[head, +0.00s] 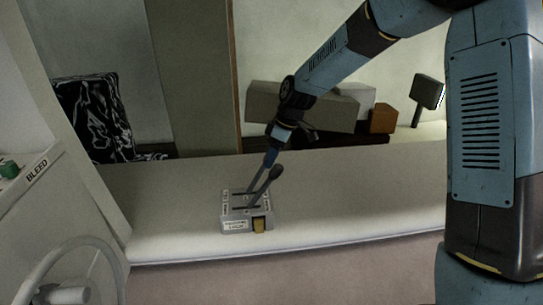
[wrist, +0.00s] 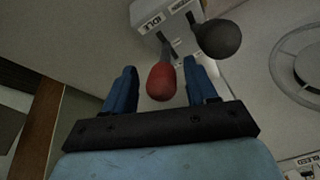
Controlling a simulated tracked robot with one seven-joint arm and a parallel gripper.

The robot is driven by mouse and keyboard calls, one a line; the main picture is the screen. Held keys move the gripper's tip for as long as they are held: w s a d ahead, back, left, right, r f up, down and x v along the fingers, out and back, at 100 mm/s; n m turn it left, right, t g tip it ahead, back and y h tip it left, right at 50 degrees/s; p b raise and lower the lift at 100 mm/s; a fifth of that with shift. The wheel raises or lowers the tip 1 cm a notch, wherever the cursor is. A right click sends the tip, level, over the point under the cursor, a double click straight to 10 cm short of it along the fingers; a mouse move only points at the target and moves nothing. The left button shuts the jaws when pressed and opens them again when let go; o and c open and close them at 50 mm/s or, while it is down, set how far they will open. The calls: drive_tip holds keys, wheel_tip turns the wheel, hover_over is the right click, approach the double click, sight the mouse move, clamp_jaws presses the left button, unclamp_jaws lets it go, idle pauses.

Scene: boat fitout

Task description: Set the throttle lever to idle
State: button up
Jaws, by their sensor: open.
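The lever control box (head: 247,220) is grey and sits on the pale bench top, with two levers rising from it. One lever has a black knob (head: 276,172), which also shows in the wrist view (wrist: 218,39). The other has a red knob (wrist: 161,82); my gripper hides it in the head view. The pictures do not name which is the throttle. A label reading IDLE (wrist: 151,23) is on the box. My gripper (head: 270,156) is open above the box. Its two fingers stand either side of the red knob, apparently not closed on it.
The black knob stands close beside one finger. A handwheel (head: 67,290) and a green knob (head: 9,170) by a BLEED label are at left. Boxes (head: 300,105) stand behind my arm. The bench right of the box is clear.

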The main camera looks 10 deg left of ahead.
drive_tip(key=v, duration=1.3)
drive_tip(key=shift+r, duration=0.3)
drive_tip(key=shift+d, duration=0.2)
drive_tip(key=s+d+r+m+t+h, duration=0.2)
drive_tip(key=s+d+r+m, duration=0.25)
drive_tip(key=s+d, duration=0.35)
drive_tip(key=s+d+r+m+t+h, duration=0.15)
drive_tip(key=s+d+r+m, duration=0.3)
drive_tip(key=d, duration=0.65)
drive_tip(key=s+d+m+t, duration=0.3)
drive_tip(key=s+d+m, duration=0.4)
drive_tip(key=s+d, duration=0.4)
drive_tip(key=s+f, duration=0.1)
drive_tip(key=s, duration=0.2)
drive_tip(key=shift+s+m, duration=0.4)
